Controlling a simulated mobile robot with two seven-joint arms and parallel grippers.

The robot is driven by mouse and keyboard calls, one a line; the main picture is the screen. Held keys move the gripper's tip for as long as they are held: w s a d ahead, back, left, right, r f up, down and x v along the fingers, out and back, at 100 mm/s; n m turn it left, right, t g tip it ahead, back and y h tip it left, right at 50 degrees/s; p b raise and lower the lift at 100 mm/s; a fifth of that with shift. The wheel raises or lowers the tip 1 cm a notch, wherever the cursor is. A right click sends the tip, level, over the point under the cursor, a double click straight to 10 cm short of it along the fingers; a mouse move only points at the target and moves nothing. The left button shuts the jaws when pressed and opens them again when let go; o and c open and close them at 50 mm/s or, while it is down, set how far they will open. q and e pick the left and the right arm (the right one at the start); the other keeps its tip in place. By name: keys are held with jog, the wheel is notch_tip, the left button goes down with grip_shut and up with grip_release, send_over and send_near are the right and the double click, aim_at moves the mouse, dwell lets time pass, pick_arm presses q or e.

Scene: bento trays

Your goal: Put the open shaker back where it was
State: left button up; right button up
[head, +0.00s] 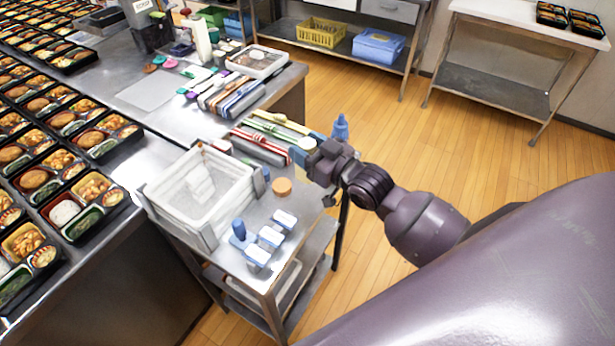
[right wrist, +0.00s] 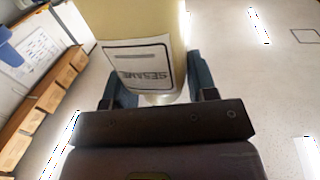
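My right gripper (head: 305,158) is over the far right edge of the small steel cart. In the right wrist view, a pale yellow shaker (right wrist: 140,25) with a white label reading SESAME, upside down in that picture, sits between its two blue-grey fingers (right wrist: 162,88). The fingers close in on both sides of the shaker. In the head view the shaker is mostly hidden by the gripper; a small pale yellow patch shows beneath it. Whether its top is open cannot be seen. My left gripper is not in view.
The cart top (head: 225,256) holds a clear bin (head: 158,213), a round orange-brown piece (head: 282,187) and several blue-and-white items (head: 270,237). Coloured utensils (head: 262,140) lie behind. A blue bottle-like thing (head: 340,128) is beside the gripper. Bento trays (head: 62,212) fill the left counter.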

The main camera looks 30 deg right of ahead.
notch_tip(320, 180, down, 9)
jog(key=shift+f+b, duration=0.15)
jog(key=shift+b, duration=0.15)
jog(key=shift+f, duration=0.15)
dwell(0.3)
jog(key=o, duration=0.6)
jog(key=shift+c, duration=0.2)
jog(key=v, duration=1.2)
jog(key=s+a+f+m+g+h, duration=0.1)
jog(key=s+f+m+g+h, duration=0.1)
jog(key=s+f+g+h, duration=0.3)
jog(key=s+f+h, duration=0.1)
jog(key=s+f, duration=0.2)
jog(key=f, duration=0.3)
jog(key=shift+a+f+m+b, duration=0.15)
jog(key=shift+a+m+b, duration=0.05)
jog(key=shift+m+b, duration=0.2)
